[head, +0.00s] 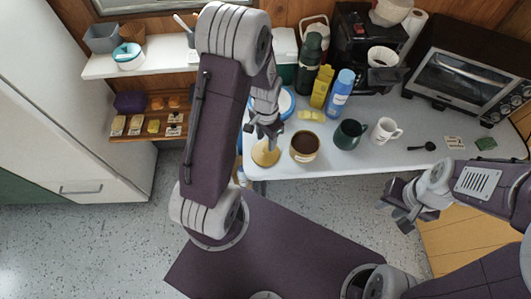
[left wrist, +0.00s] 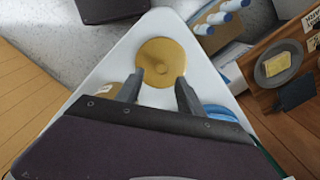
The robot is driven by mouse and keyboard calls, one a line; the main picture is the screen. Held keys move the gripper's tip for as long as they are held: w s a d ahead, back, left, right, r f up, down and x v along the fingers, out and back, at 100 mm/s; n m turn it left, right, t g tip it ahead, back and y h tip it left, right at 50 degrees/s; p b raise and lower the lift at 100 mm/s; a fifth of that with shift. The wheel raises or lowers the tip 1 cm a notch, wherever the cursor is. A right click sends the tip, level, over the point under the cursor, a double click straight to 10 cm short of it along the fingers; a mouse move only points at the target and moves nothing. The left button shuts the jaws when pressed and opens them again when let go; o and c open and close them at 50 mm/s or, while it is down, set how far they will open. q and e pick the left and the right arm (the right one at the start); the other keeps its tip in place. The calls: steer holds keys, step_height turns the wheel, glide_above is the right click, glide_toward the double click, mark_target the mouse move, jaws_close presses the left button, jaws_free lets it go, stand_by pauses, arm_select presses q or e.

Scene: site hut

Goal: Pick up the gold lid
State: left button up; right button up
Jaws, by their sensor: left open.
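The gold lid (head: 265,155) is a round, flat disc with a small knob. It lies on the white worktop (head: 330,163) near its front left corner. In the left wrist view the lid (left wrist: 160,60) is ahead of my left gripper (left wrist: 158,84), whose two fingers are apart with nothing between them. In the head view my left gripper (head: 262,131) is just above and behind the lid, partly overlapping its far edge. My right gripper (head: 396,208) is in front of the worktop, away from the lid, and I cannot make out its finger gap.
A brown-filled pot (head: 305,146) stands close right of the lid. A dark green mug (head: 349,134), a white mug (head: 385,130), a blue bottle (head: 340,93) and a yellow carton (head: 321,87) are behind and to the right. A toaster oven (head: 465,80) is at the right.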

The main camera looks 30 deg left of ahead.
mark_target(265, 150)
arm_select(q)
steer(key=shift+s+a+f, duration=0.1)
steer(key=shift+a+f, duration=0.1)
steer(key=shift+f, duration=0.2)
step_height(265, 150, down, 4)
steer(key=shift+s+f, duration=0.1)
steer(key=shift+f, duration=0.4)
steer(key=shift+r, duration=0.1)
jaws_close()
